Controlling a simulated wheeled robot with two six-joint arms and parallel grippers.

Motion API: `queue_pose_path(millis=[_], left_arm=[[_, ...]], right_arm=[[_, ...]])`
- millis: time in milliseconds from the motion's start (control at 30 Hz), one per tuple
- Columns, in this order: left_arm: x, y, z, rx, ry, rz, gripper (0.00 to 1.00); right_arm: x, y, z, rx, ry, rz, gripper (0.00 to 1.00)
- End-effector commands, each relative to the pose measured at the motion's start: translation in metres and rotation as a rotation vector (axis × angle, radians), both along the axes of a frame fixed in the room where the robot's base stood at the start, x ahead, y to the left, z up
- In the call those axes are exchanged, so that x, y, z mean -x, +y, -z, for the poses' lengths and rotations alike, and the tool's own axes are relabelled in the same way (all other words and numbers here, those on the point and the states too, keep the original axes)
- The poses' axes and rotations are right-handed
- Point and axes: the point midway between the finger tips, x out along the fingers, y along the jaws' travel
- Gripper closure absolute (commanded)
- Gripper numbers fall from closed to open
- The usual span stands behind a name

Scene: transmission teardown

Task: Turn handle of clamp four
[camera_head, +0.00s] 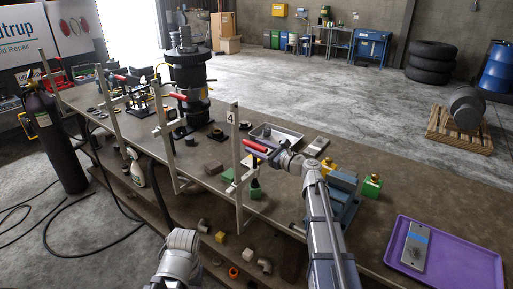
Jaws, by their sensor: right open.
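Clamp four is the pale upright clamp (236,175) with a "4" label at its top, fixed at the near edge of the long workbench (215,160). Its red handle (254,145) points right from the upright. My right gripper (266,153) is open at the right end of the red handle, very close to it. Whether the fingers touch or surround the handle cannot be told at this size. A grey link of my left arm shows at the bottom, but no left fingers are seen.
Other clamps with red handles (179,96) stand along the bench edge to the left. A metal tray (289,136) lies behind the gripper. A blue fixture (343,182) and green-yellow block (371,186) stand to the right. A purple tray (470,262) is at lower right.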

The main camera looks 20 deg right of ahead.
Motion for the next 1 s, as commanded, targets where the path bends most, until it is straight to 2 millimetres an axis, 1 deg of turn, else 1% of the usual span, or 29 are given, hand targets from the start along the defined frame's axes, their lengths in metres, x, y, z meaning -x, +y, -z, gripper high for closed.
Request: queue_pose_path(millis=[300,800,1000], left_arm=[[0.0,0.0,0.0,0.0,0.0,0.0,0.43],[0.0,0.0,0.0,0.0,0.0,0.0,0.43],[0.0,0.0,0.0,0.0,0.0,0.0,0.43]], right_arm=[[-0.0016,0.0011,0.0,0.0,0.0,0.0,0.44],[-0.0014,0.001,0.0,0.0,0.0,0.0,1.0],[-0.0013,0.001,0.0,0.0,0.0,0.0,1.0]])
